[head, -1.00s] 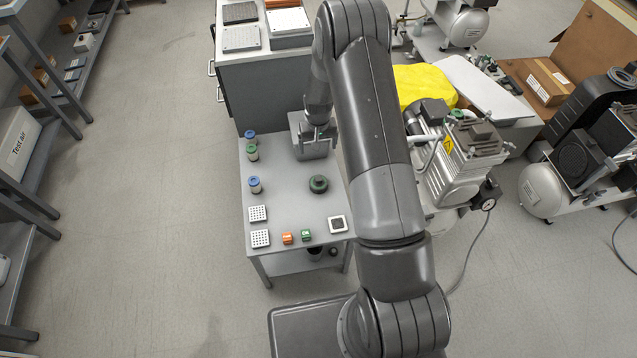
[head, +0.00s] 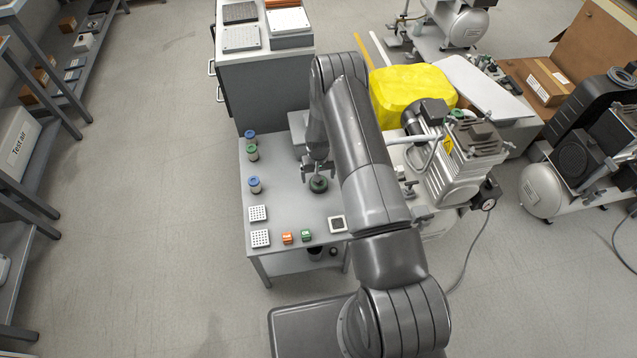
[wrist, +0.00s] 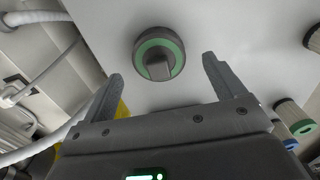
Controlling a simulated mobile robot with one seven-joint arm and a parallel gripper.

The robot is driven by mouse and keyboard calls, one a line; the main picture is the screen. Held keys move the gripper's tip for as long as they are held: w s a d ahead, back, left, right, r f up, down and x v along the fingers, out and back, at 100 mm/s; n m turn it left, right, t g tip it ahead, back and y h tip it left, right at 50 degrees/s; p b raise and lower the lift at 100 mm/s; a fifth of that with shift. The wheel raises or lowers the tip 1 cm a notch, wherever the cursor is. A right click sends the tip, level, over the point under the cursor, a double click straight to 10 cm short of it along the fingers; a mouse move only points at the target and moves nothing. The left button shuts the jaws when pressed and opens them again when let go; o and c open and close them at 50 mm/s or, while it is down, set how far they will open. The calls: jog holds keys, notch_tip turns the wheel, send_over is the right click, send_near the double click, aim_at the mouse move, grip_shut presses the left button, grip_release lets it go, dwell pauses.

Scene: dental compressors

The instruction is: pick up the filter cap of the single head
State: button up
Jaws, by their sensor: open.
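The filter cap is a dark round cap (head: 318,186) with a green ring and a raised grip bar. It lies on the grey table (head: 285,195), and the wrist view shows it from above (wrist: 158,53). My gripper (head: 318,172) is above the table close to the cap and overlaps its far edge in the head view. In the wrist view my gripper (wrist: 162,70) is open and empty, its two fingers apart, with the cap just beyond the fingertips and between their lines. I see no contact with the cap.
A compressor (head: 465,165) stands right of the table.

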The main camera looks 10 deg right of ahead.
jog(key=shift+s+d+f, duration=0.1)
jog(key=shift+f, duration=2.25)
jog(key=shift+c, duration=0.3)
jog(key=c, duration=1)
jog(key=shift+r, duration=0.1)
